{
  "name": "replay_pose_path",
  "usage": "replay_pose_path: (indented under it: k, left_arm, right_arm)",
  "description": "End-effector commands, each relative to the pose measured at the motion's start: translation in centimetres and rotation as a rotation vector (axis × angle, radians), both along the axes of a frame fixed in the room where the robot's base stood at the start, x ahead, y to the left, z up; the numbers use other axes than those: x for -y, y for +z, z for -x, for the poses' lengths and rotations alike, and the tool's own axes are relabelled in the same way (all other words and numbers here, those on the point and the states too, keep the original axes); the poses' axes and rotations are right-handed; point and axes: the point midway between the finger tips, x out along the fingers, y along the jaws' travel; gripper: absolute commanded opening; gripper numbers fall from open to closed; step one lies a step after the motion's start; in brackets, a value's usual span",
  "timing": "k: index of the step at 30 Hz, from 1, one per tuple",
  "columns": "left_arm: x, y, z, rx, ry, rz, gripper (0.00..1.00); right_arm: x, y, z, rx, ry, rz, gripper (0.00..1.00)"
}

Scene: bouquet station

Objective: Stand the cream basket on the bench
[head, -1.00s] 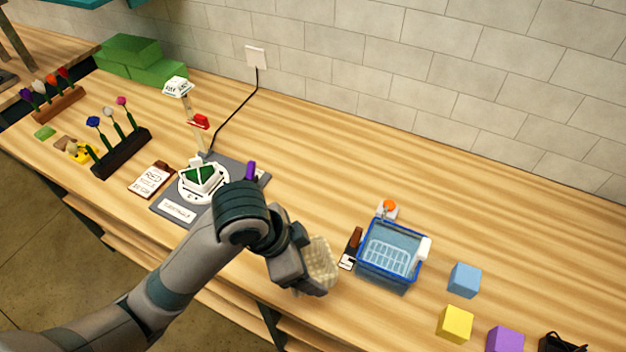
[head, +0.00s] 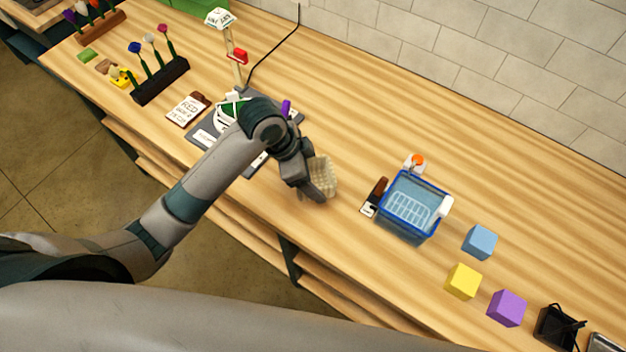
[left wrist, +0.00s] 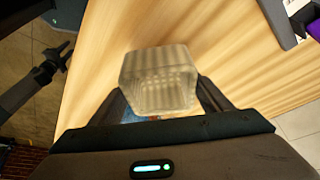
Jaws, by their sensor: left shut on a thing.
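The cream basket (head: 323,177) is a small woven-looking box. My left gripper (head: 314,188) is shut on it, over the front part of the bench (head: 290,215), left of the blue basin. In the left wrist view the basket (left wrist: 160,80) sits between the two fingers of my left gripper (left wrist: 165,92), its open mouth partly facing the camera. Bench wood shows behind it. I cannot tell whether its bottom touches the bench.
A blue basin (head: 410,208) stands right of the basket, with a brown-handled tool (head: 376,195) beside it. Blue (head: 479,241), yellow (head: 462,281) and purple (head: 507,307) cubes lie farther right. A grey mat (head: 205,140) is to the left. Bench behind the basket is clear.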

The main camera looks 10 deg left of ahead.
Motion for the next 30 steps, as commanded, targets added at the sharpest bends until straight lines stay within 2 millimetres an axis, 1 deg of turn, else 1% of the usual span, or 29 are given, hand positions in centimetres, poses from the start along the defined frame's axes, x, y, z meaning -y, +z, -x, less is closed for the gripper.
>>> replay_pose_path:
  k: [12,14,22,25,30]
  left_arm:
    - [-0.1,-0.3,-0.2,-0.001,0.000,0.000,0.47]
    - [-0.1,-0.7,-0.1,-0.003,0.001,0.000,0.47]
    - [-0.1,-3.7,-0.1,-0.003,0.002,0.000,0.47]
    - [-0.1,-4.1,-0.2,0.000,0.000,0.001,0.47]
    - [-0.1,-4.1,-0.2,0.000,0.000,0.001,0.47]
  right_arm:
    - [0.0,0.2,0.0,0.000,0.000,0.000,0.31]
    - [0.0,0.5,0.0,0.000,0.000,0.000,0.31]
    - [0.0,1.9,0.0,0.000,0.000,0.000,0.31]
    - [0.0,1.9,0.0,0.000,0.000,0.000,0.31]
    - [0.0,1.8,0.0,0.000,0.001,0.000,0.31]
